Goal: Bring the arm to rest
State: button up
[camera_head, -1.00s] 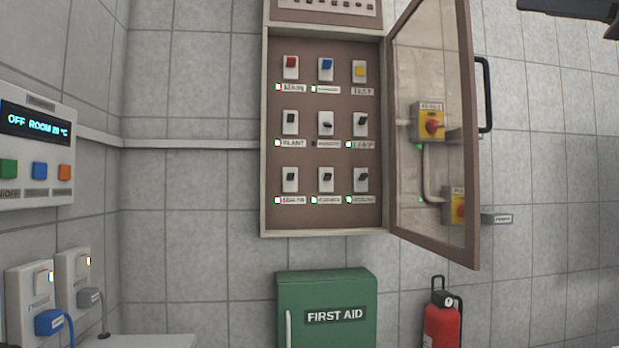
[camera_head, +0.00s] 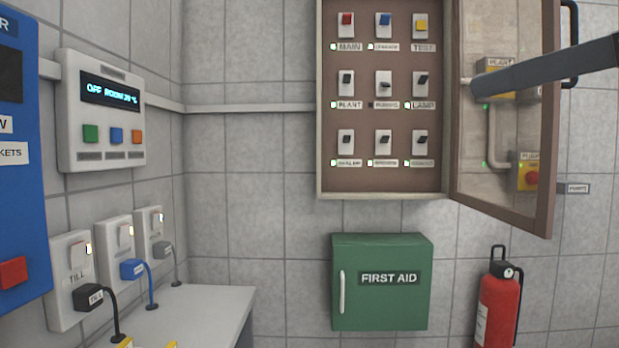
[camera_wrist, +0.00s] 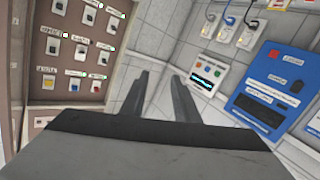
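My gripper (camera_wrist: 160,75) shows in the wrist view with its two fingers apart and nothing between them. It points toward the tiled wall, with the switch cabinet to its left and the wall controls to its right. A dark grey part of my arm reaches in from the right edge of the head view, in front of the open cabinet door (camera_head: 545,190). The gripper's fingers cannot be made out in the head view.
The open switch cabinet (camera_head: 364,180) has rows of switches. A green first aid box (camera_head: 381,305) and a red fire extinguisher (camera_head: 498,310) are below. At left are a thermostat panel (camera_head: 112,155), several plugged sockets, a blue panel (camera_head: 22,220) and a light counter (camera_head: 215,305).

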jog(key=w+a+f+m+g+h, duration=0.1)
jog(key=w+f+m+g+h, duration=0.2)
jog(key=f, duration=1)
jog(key=w+a+f+g+h, duration=0.1)
jog(key=w+f+h, duration=0.3)
jog(key=f, duration=1)
jog(key=s+d+f+m+g, duration=0.1)
jog(key=d+f+m+g, duration=0.1)
jog(key=f, duration=1.2)
jog(key=s+d+f+m+g+h, duration=0.1)
jog(key=d+f+m+g, duration=0.2)
jog(key=f, duration=1.2)
jog(key=shift+d+f+m+g, duration=0.25)
jog(key=shift+d+m, duration=0.25)
jog(key=shift+d, duration=0.65)
jog(key=shift+r, duration=0.1)
